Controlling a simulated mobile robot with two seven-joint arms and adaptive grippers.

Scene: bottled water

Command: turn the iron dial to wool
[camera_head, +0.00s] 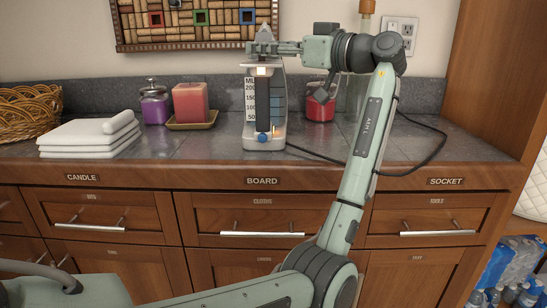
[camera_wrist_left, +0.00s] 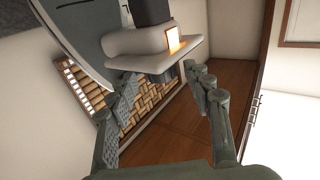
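The iron (camera_head: 279,118) stands upright on the counter, tip up, with a dark handle, a level scale on its left and a lit square panel (camera_head: 262,71) near the top. A blue round knob (camera_head: 263,138) sits low on its front; I cannot read any fabric setting. My left gripper (camera_head: 264,47) is at the iron's tip in the head view. In the left wrist view my left gripper (camera_wrist_left: 160,78) has its fingers apart, with the iron's pale body (camera_wrist_left: 135,42) and lit panel (camera_wrist_left: 174,38) beyond or between them; contact is unclear. My right gripper is not in view.
Folded white towels (camera_head: 88,134), a wicker basket (camera_head: 30,112), a purple jar (camera_head: 154,104) and a red candle (camera_head: 190,102) stand left of the iron. A red jar (camera_head: 320,104) stands behind right. A cable (camera_head: 420,172) crosses the counter. Drawers lie below.

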